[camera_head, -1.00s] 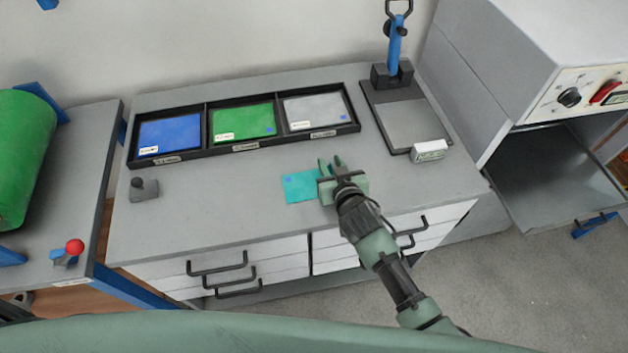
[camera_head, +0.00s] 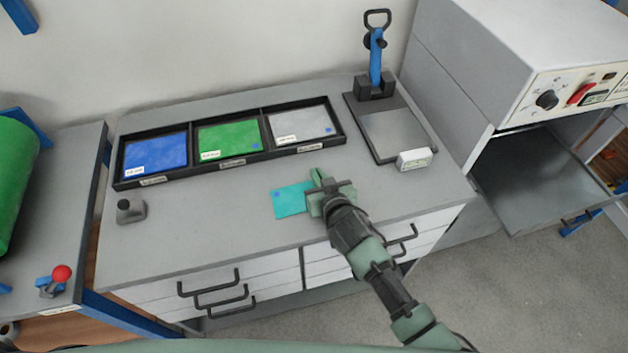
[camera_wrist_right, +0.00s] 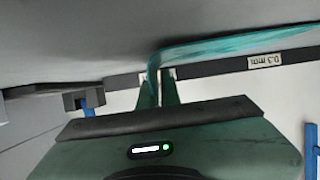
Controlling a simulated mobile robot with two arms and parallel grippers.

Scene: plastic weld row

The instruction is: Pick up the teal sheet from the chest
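The teal sheet (camera_head: 289,201) is at the front middle of the grey chest top (camera_head: 200,228). My right gripper (camera_head: 315,178) is at the sheet's right edge, with its fingers close together. In the right wrist view, the teal sheet (camera_wrist_right: 225,48) runs to the fingertips (camera_wrist_right: 160,78) and bends where they pinch its edge. The gripper is shut on the sheet. The sheet's edge at the fingers is partly hidden in the head view. I cannot tell whether it is clear of the chest top. My left gripper is not in view.
A black three-part tray (camera_head: 228,162) with blue, green and grey sheets stands behind. A blue-handled press (camera_head: 376,75) and a small white block (camera_head: 414,159) are at the right. A small grey knob block (camera_head: 131,211) sits at left. An open oven (camera_head: 540,100) stands right.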

